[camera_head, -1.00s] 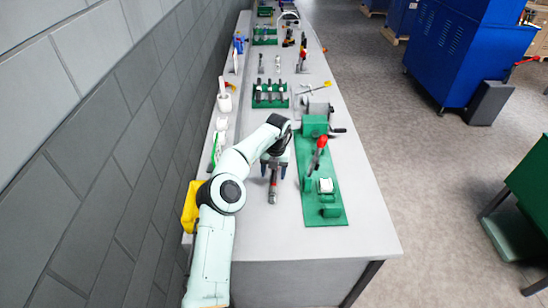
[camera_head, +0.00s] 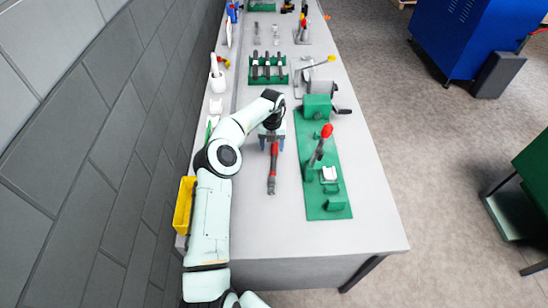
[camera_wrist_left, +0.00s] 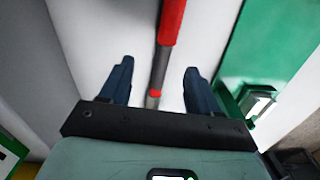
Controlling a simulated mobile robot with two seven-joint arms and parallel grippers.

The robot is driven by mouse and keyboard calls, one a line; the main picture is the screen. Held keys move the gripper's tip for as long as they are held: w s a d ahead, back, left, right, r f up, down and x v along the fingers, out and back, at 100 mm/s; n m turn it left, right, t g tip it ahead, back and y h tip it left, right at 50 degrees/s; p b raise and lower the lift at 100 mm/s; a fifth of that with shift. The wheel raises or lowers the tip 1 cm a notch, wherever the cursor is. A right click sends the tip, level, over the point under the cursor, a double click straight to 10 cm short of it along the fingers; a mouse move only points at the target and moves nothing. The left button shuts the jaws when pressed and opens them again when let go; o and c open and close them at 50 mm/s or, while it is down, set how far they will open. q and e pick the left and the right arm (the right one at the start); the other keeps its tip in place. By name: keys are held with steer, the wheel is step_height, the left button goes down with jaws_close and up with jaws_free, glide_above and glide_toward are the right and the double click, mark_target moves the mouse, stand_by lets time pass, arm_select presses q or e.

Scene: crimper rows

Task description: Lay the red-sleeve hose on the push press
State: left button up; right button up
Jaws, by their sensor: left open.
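The red-sleeve hose (camera_head: 272,172) lies lengthwise on the grey bench, with a dark end toward the front. My left gripper (camera_head: 272,146) is open and points down over the hose's far part. In the left wrist view the red sleeve (camera_wrist_left: 171,20) and a thinner grey stretch run between the two blue fingers (camera_wrist_left: 157,75), with a gap on each side. How high the fingers are above it is hard to tell. The push press (camera_head: 318,203), a green base with a red-knobbed lever and pale cradle, stands right of the hose. My right gripper is not in view.
A yellow bin (camera_head: 184,206) stands at the left bench edge by my arm. A green rack (camera_head: 268,71) with dark rods stands farther back, near a white cup (camera_head: 217,82). The bench front is clear.

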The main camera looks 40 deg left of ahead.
mark_target(274, 156)
arm_select(q)
steer(key=shift+w+d+f, duration=0.1)
steer(key=shift+w+f, duration=0.15)
steer(key=shift+f, duration=1.45)
steer(key=shift+w+f, duration=0.2)
steer(key=shift+f, duration=1.5)
steer(key=shift+r, duration=0.1)
jaws_close()
